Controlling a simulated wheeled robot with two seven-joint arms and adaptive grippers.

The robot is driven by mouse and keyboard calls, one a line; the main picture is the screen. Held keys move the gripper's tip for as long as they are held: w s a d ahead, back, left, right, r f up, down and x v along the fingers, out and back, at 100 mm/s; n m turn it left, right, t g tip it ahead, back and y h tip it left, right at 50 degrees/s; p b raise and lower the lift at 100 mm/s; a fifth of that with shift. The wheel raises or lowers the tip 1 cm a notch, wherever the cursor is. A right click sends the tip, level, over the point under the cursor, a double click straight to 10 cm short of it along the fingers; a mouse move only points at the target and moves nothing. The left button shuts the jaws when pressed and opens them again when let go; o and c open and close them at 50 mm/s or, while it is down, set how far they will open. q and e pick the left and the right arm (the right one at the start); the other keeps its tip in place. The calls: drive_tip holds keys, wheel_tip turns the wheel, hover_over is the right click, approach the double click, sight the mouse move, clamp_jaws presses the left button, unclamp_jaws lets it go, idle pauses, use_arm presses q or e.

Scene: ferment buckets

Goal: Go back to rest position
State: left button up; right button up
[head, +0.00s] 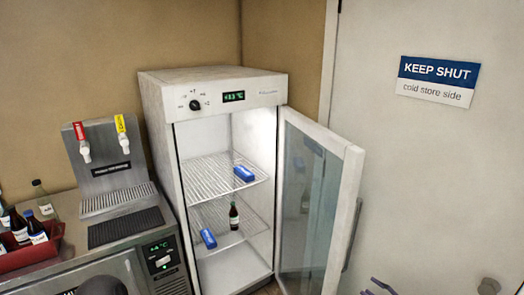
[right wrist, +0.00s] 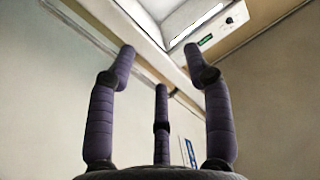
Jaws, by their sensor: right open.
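My right gripper (head: 380,287) shows at the bottom edge of the head view, right of the open cabinet door, with only its purple fingers in the picture. In the right wrist view its dark, ribbed fingers (right wrist: 163,72) are spread apart with nothing between them. My left gripper is not in view.
A white fridge (head: 212,93) stands open, its glass door (head: 350,185) swung to the right. At left are a two-tap dispenser (head: 100,165) and a red crate (head: 45,250) with bottles.

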drive_tip(key=a+f+m+g+h, duration=0.3)
drive_tip(key=a+f+m+h, duration=0.35)
drive_tip(key=a+f, duration=0.85)
drive_tip(key=s+a+f+g, duration=0.3)
drive_tip(key=s+a, duration=0.1)
drive_tip(key=s, duration=0.5)
drive_tip(key=s+a+f+m+g, duration=0.1)
drive_tip(key=s+a+f+g, duration=0.2)
drive_tip(key=s, duration=0.6)
drive_tip(key=s+a+f+m+g, duration=0.1)
drive_tip(key=s+a+f+g, duration=0.3)
drive_tip(key=s, duration=0.5)
drive_tip(key=shift+a+f+g+h, duration=0.35)
drive_tip(key=shift+f+g+h, duration=0.1)
drive_tip(key=shift+f+g, duration=0.15)
drive_tip(key=shift+w, duration=0.1)
drive_tip(key=shift+c, duration=1.2)
